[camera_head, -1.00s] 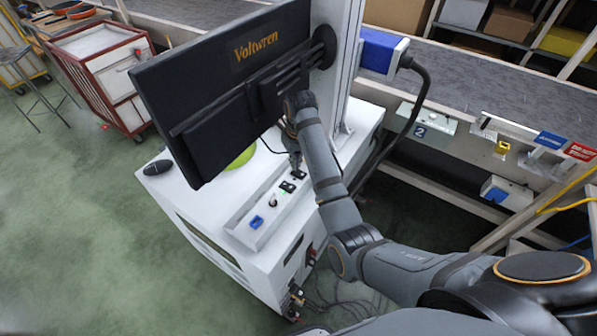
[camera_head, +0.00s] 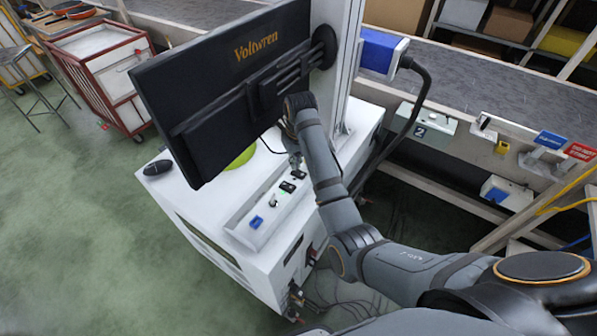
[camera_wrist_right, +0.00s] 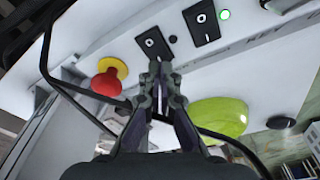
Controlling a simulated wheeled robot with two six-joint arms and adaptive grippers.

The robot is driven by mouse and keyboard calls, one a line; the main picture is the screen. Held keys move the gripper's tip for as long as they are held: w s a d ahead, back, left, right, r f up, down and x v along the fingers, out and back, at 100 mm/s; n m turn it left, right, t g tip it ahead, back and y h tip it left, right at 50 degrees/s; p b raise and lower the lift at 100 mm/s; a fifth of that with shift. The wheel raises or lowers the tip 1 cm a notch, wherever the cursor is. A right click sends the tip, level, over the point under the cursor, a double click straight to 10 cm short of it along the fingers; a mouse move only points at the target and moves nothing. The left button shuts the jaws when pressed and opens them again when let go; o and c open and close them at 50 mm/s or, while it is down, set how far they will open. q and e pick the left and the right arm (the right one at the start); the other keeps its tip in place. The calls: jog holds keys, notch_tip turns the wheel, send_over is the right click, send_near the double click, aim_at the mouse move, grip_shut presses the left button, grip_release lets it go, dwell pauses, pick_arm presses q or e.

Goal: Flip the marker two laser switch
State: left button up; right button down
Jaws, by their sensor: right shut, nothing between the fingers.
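The white marking cabinet (camera_head: 190,200) carries a raised control strip with two black rocker switches. In the right wrist view the left rocker (camera_wrist_right: 152,42) and the right rocker (camera_wrist_right: 202,22) bear O and I marks. They also show in the head view as a nearer switch (camera_head: 287,187) and a farther one (camera_head: 299,174). A small lamp (camera_wrist_right: 224,14) beside the right rocker glows green. My right gripper (camera_wrist_right: 160,70) is shut and empty, its tips just below the left rocker; I cannot tell whether they touch. A plate marked 2 (camera_head: 420,131) is on the conveyor side. My left gripper is out of view.
A red stop button on yellow (camera_wrist_right: 108,78) sits left of the fingers. A green object (camera_wrist_right: 216,115) and a black cable lie close by. The monitor (camera_head: 230,90) overhangs the cabinet. A black mouse (camera_head: 158,167) rests at its left edge.

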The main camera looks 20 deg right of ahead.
aim_at(296, 171)
jog(key=shift+f, duration=0.9)
notch_tip(296, 171, up, 7)
jog(key=p, duration=0.9)
jog(key=shift+r+p, duration=0.15)
jog(key=shift+p, duration=0.15)
dwell(0.3)
